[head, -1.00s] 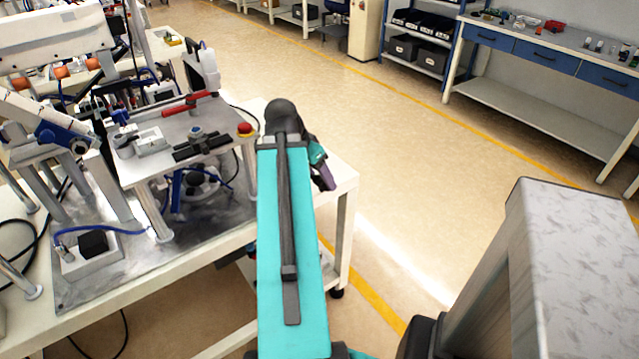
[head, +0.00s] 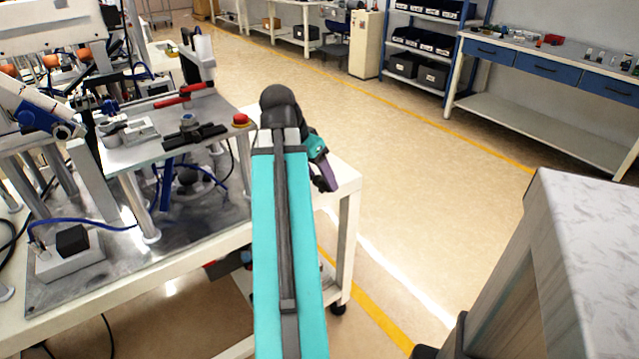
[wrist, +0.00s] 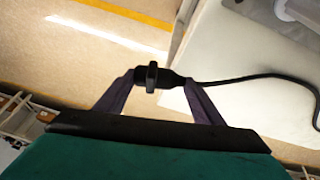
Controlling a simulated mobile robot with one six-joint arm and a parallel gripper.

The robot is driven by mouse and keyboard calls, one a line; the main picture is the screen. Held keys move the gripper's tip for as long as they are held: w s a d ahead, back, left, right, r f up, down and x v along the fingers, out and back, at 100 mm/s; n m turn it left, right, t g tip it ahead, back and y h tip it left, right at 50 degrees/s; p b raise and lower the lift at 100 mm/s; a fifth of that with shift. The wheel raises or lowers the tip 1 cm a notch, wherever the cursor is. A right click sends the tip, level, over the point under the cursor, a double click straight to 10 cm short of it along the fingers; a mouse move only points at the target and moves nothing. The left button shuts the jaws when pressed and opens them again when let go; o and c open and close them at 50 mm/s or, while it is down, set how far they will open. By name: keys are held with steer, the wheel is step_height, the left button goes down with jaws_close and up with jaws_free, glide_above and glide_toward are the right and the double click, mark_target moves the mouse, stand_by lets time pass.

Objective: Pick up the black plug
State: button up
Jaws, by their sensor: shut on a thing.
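In the wrist view the black plug (wrist: 152,77) sits between the two dark purple fingertips of my gripper (wrist: 158,82). The fingers are shut on it, one at each side. A black cable (wrist: 250,77) runs from the plug to the right, over the white tabletop. In the head view only part of my gripper (head: 326,178) shows, at the right end of the table; the plug is hidden there behind my arm.
A white table (head: 345,180) carries a machine on a metal plate (head: 110,265), with a red emergency button (head: 240,119). A grey marbled block (head: 590,225) stands at the right. Blue-framed shelves (head: 425,45) and a workbench (head: 545,75) stand far back. Open floor lies between.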

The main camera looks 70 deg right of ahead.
steer(key=shift+s+a+f+b, duration=0.15)
steer(key=shift+a+b, duration=0.35)
steer(key=shift+b, duration=1.25)
steer(key=shift+a+r+b, duration=0.2)
steer(key=shift+b, duration=0.25)
steer(key=shift+s, duration=0.1)
